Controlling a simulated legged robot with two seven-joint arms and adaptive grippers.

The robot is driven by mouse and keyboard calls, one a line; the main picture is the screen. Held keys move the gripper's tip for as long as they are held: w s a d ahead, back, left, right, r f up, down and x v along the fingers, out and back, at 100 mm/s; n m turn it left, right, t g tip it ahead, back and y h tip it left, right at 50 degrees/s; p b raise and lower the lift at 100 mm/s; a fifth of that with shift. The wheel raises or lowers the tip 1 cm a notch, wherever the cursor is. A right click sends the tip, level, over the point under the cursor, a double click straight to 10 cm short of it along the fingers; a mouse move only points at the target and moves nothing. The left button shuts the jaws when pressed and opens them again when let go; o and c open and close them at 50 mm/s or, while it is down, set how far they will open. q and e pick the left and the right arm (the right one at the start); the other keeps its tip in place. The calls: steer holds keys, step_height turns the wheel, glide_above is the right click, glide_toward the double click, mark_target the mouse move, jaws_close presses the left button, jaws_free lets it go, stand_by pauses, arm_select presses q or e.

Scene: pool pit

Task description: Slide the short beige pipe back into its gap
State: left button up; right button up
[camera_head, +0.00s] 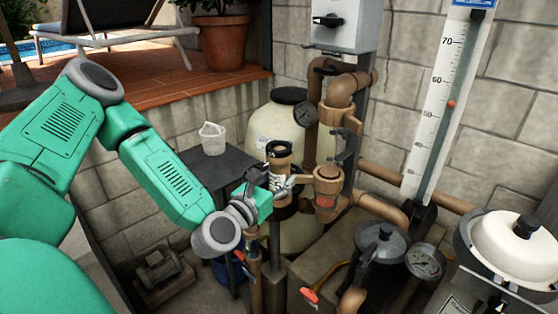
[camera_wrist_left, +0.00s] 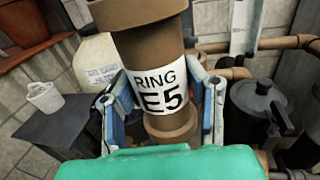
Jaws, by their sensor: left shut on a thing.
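The short beige pipe (camera_head: 279,158) stands roughly upright in the middle of the head view, with a dark band near its top. In the left wrist view the pipe (camera_wrist_left: 152,50) fills the centre, leans slightly, and carries a white label reading "RING E5". My left gripper (camera_head: 268,184) is shut on it, with one finger on each side of the label in the wrist view (camera_wrist_left: 165,105). A brown valve fitting (camera_head: 328,178) is just right of the pipe. The gap is hidden, and I cannot tell whether the pipe's lower end touches anything. My right gripper is out of view.
A cream tank (camera_head: 262,130) stands behind the pipe. A dark side table (camera_head: 228,165) with a white cup (camera_head: 212,138) is to the left. Brown pipes, a pressure gauge (camera_head: 425,262), a dark lidded pot (camera_head: 381,243) and a white-lidded unit (camera_head: 515,245) crowd the right.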

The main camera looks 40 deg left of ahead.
arm_select(q)
steer(key=shift+a+r, duration=0.15)
steer(key=shift+a, duration=0.15)
steer(key=shift+w, duration=0.25)
steer(key=w+d+b, duration=0.2)
steer(key=w+d, duration=0.1)
steer(key=w, duration=0.8)
steer(key=shift+d+f, duration=0.2)
steer(key=shift+f, duration=0.15)
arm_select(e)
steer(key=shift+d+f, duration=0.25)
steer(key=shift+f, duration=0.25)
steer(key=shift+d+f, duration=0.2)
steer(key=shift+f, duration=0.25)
arm_select(q)
steer(key=shift+a, duration=0.1)
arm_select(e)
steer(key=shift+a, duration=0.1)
